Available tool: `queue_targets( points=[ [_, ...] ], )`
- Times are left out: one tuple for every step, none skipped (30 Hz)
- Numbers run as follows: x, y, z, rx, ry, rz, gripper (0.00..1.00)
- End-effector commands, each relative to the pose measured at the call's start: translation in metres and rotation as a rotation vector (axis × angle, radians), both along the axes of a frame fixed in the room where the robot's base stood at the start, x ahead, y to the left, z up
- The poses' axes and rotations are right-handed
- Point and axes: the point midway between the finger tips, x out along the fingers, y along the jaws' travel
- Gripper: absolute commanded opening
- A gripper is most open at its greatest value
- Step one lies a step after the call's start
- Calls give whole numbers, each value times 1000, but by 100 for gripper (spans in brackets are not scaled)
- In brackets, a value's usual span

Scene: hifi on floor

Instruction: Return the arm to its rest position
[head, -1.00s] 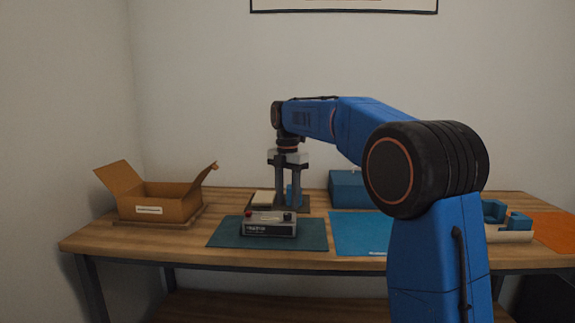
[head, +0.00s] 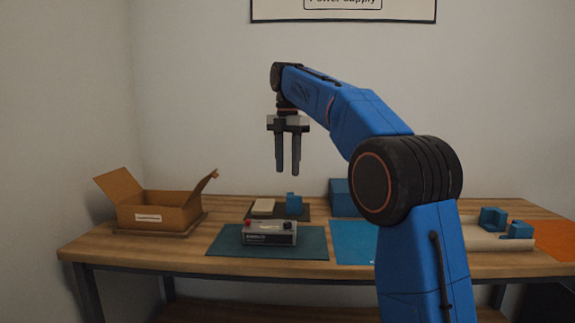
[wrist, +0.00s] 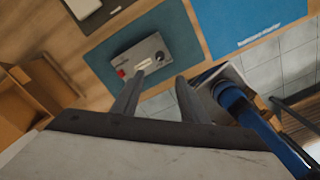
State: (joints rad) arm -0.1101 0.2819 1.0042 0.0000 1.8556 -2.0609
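My gripper (head: 288,172) hangs pointing down in the air above the workbench, with nothing between its fingers. In the head view its two fingers stand a little apart. In the wrist view the fingers (wrist: 158,97) are spread with a clear gap between them. The box also shows beyond the fingertips in the wrist view (wrist: 143,62). My blue arm reaches up and to the left from the right side.
An open cardboard box (head: 158,213) stands at the left. A dark tray (head: 249,215) at the back holds a pale block (head: 263,206) and a blue part (head: 294,204).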

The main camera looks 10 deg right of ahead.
Motion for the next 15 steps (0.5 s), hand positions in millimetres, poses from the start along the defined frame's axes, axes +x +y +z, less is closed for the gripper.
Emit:
queue_targets(
  points=[
    [0,0,0,0,0,0,40],
    [0,0,0,0,0,0,40],
    [0,0,0,0,0,0,40],
    [0,0,0,0,0,0,40],
    [0,0,0,0,0,-1,40],
    [-1,0,0,0,-1,-4,40],
    [-2,-1,0,0,-2,-9,40],
    [-4,-1,1,1,-4,-18,40],
    [-8,-2,1,1,-8,-38,40],
    [-12,-3,1,2,-12,-56,40],
    [-17,-5,0,2,-16,-81,40],
    [-24,-7,1,4,-25,-119,40],
    [-31,-9,0,5,-29,-152,40],
    [-38,-11,-1,7,-37,-188,40],
    [-48,-13,-2,10,-46,-240,40]
  ],
)
